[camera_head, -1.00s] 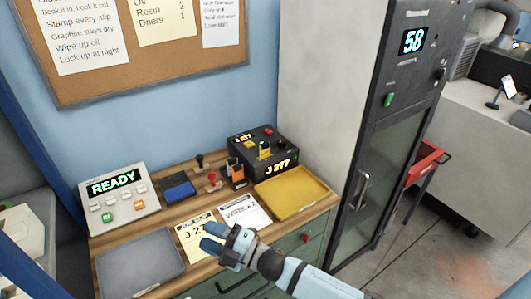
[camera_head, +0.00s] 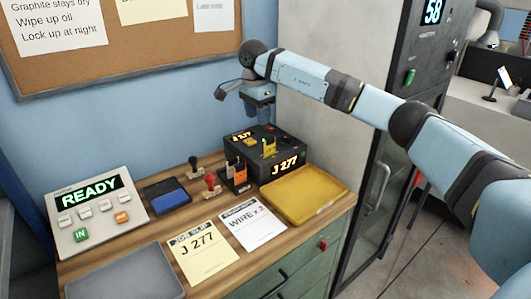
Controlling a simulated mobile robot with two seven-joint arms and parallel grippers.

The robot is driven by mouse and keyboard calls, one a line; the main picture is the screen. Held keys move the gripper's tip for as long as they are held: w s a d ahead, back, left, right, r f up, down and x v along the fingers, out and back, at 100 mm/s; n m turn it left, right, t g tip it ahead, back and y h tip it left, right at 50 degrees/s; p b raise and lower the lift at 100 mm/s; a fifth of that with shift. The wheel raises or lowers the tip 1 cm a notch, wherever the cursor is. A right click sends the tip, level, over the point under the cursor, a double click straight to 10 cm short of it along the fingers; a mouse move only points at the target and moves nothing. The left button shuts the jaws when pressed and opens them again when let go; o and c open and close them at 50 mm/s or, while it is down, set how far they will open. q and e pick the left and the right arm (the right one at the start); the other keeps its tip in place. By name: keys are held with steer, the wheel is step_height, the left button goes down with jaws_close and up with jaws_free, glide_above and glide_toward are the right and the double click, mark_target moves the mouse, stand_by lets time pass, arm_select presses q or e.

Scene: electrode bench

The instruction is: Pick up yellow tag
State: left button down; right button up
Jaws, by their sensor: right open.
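A small yellow tag (camera_head: 268,147) stands upright on top of the black box (camera_head: 291,148) with the lit J 277 display. My right gripper (camera_head: 258,112) hangs above the back of this box, fingers pointing down, apart from the tag. It is open, and nothing shows between its fingers. A small black holder (camera_head: 238,184) with orange tags (camera_head: 237,169) stands just left of the box. My left gripper is not in view.
A yellow tray (camera_head: 305,194) lies right of the holder. The wall stands close behind.

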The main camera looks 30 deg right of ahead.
mark_target(269, 137)
steer(key=d, duration=0.1)
steer(key=d+r+h, duration=0.1)
steer(key=shift+w+d, duration=0.1)
steer(key=shift+d, duration=0.2)
steer(key=f, duration=0.5)
steer(key=d+f, duration=0.1)
steer(key=f, duration=0.1)
steer(key=shift+f, duration=0.25)
steer(key=f, duration=0.4)
steer(key=shift+s+d+f, duration=0.2)
steer(key=shift+s+d, duration=0.05)
steer(key=shift+s, duration=0.05)
steer(key=shift+f, duration=0.5)
steer(key=shift+r, duration=0.1)
jaws_close()
